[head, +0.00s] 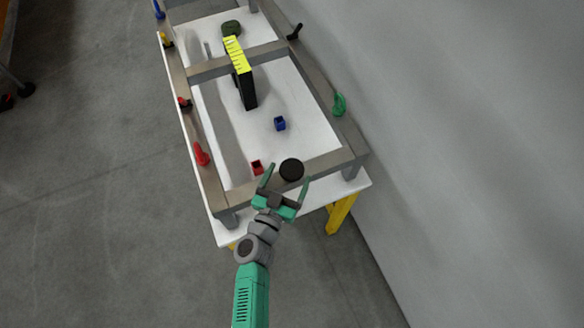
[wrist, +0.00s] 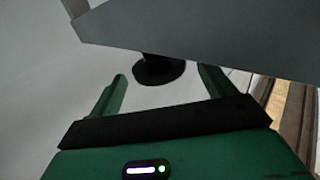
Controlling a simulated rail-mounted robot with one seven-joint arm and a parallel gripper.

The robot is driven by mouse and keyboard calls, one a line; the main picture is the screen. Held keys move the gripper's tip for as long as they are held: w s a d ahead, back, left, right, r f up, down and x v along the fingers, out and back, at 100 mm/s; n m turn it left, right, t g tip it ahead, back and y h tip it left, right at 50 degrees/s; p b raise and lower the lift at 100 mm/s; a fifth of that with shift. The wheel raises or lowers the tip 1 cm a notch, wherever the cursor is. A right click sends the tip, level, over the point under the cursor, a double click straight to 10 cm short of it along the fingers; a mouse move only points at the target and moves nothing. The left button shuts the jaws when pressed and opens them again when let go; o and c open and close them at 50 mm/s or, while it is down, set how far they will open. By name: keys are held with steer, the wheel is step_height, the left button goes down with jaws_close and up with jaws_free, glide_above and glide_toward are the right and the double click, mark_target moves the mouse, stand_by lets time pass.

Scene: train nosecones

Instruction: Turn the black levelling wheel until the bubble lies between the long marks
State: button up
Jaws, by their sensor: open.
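The black levelling wheel (head: 291,169) is a round dark disc at the near bar of the grey frame. In the wrist view a black disc on a short stem (wrist: 160,73), likely this wheel, shows between and beyond my fingertips. My gripper (head: 287,174) is open at the near end of the table, its fingers on either side of the wheel in the head view; contact cannot be told. A yellow strip with dark marks (head: 238,57), apparently the level's scale, lies across the frame's middle bar. A small pale spot shows near its far end; the bubble is too small to tell surely.
The grey frame (head: 240,196) stands on a white table (head: 302,107) with yellow legs. A red cube (head: 257,167) and blue cube (head: 280,123) lie inside it. Red (head: 201,154) and green (head: 339,105) clamps sit on its sides.

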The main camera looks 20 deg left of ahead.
mark_target(292, 169)
steer(key=shift+w, duration=1.6)
steer(key=c, duration=1)
steer(key=shift+o, duration=0.2)
steer(key=shift+b, duration=0.35)
steer(key=shift+n+y+b, duration=0.3)
steer(key=shift+y+b, duration=0.2)
steer(key=shift+b, duration=0.05)
